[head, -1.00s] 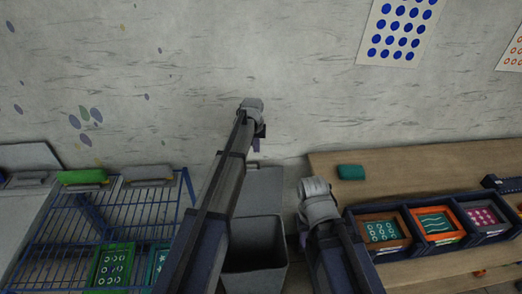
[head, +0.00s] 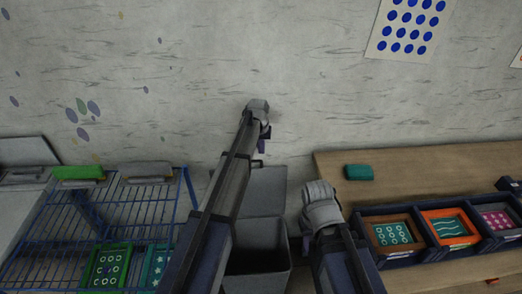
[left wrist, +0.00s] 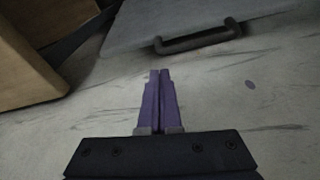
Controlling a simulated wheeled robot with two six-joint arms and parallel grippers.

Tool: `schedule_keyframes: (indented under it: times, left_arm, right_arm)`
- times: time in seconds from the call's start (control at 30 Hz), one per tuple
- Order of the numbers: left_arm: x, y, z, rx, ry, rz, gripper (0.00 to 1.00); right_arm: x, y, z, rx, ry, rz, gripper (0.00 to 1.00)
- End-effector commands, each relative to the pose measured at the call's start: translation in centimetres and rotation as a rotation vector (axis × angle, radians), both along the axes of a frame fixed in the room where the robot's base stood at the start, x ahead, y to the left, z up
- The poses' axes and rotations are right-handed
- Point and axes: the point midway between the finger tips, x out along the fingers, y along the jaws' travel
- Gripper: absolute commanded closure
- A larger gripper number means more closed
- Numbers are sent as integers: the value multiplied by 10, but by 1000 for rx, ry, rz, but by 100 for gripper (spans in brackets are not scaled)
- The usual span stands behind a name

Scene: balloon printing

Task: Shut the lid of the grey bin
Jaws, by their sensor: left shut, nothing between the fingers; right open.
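The grey bin (head: 257,258) stands low in the middle of the head view, with its dark inside showing. Its lid (head: 264,188) is open, raised at the back of the bin towards the wall. My left gripper (head: 262,147) is shut and empty, just above and behind the lid's far edge in the head view. In the left wrist view its purple fingers (left wrist: 160,75) are together, pointing towards the lid (left wrist: 190,22) and its dark handle (left wrist: 198,38), apart from both. My right gripper (head: 306,240) is open, right of the bin, its fingers mostly hidden by its own arm.
A wooden table (head: 420,160) to the right holds a teal block (head: 358,172) and a dark tray (head: 380,257) with framed prints. A blue wire rack (head: 60,230) stands to the left. The pale wall (head: 200,70) is close behind the bin.

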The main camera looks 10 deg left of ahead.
Motion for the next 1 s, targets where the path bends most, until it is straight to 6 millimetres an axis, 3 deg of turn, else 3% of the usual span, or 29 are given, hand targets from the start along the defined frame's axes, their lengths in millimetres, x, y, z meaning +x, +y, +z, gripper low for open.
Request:
schedule_keyframes:
  times: [0.03, 0.1, 0.33, 0.8, 1.0]
  left_arm:
    - [2, 0, -15, 0, 0, 0, 100]
    - [4, 0, -25, 0, 0, 0, 100]
    - [9, -1, -47, 0, 0, 0, 100]
    - [9, -1, -49, 0, -1, 0, 100]
    - [-10, -6, -48, 12, -39, 0, 100]
  right_arm:
    - [0, 0, -15, 0, 0, 0, 60]
    - [0, 0, -25, 0, 0, 0, 60]
    - [0, 0, -47, 0, 0, 0, 60]
    - [0, 0, -49, 0, 0, 0, 60]
    - [0, 0, -50, 0, 0, 0, 60]
